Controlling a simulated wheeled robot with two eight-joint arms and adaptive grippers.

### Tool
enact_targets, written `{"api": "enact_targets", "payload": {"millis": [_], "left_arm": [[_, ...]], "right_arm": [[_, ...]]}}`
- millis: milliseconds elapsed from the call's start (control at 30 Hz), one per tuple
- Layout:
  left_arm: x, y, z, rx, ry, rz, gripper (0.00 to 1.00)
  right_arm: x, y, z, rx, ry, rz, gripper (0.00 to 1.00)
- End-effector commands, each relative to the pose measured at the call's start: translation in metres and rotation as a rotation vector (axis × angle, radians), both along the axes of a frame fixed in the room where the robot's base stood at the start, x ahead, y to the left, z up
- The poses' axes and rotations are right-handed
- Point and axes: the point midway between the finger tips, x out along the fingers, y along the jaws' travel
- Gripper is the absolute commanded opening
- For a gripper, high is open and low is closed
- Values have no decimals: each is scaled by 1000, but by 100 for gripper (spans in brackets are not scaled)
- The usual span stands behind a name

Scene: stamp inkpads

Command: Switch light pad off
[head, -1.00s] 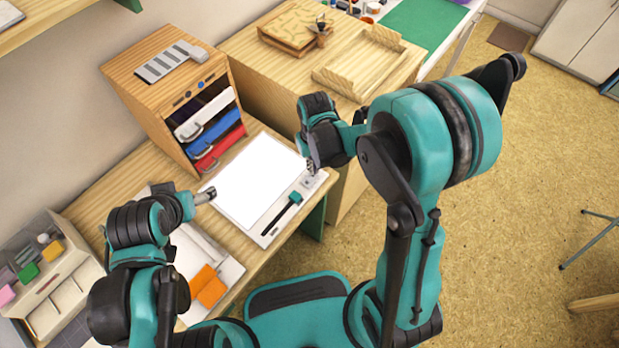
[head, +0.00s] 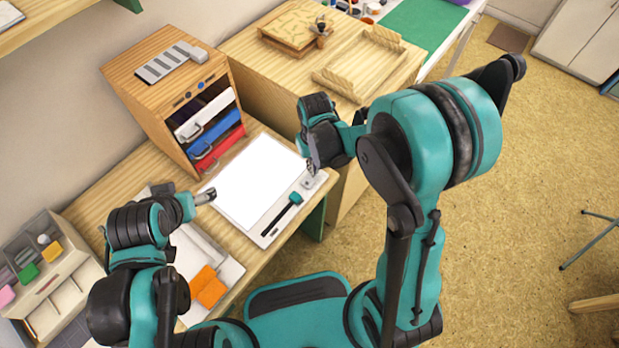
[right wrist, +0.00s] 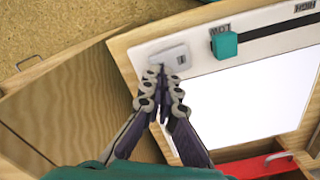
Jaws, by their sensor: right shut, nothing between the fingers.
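The light pad (head: 252,190) lies on the desk with its panel glowing bright white. A small switch (right wrist: 178,56) sits on a raised white plate at the pad's corner; the plate also shows in the head view (head: 308,184). A teal slider knob (right wrist: 224,44) is beside it, next to the "LOW" label. My right gripper (right wrist: 158,73) is shut and empty, with its fingertips at the switch plate, close to the switch. I cannot tell whether they touch it. My left gripper (head: 204,196) is over the pad's left edge; its jaw opening is too small to read.
A wooden drawer unit (head: 150,112) with white, blue and red drawers stands behind the pad. A compartment organizer (head: 75,270) stands at the far left. A wooden cabinet (head: 270,85) is behind the right gripper.

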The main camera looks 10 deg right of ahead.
Motion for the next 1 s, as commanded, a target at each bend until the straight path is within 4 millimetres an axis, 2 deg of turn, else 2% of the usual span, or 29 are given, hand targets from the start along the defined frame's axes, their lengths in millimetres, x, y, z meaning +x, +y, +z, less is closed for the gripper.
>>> {"api": "enact_targets", "payload": {"millis": [1000], "left_arm": [[0, 0, -13, 0, 0, 0, 80]], "right_arm": [[0, 0, -14, 0, 0, 0, 0]]}}
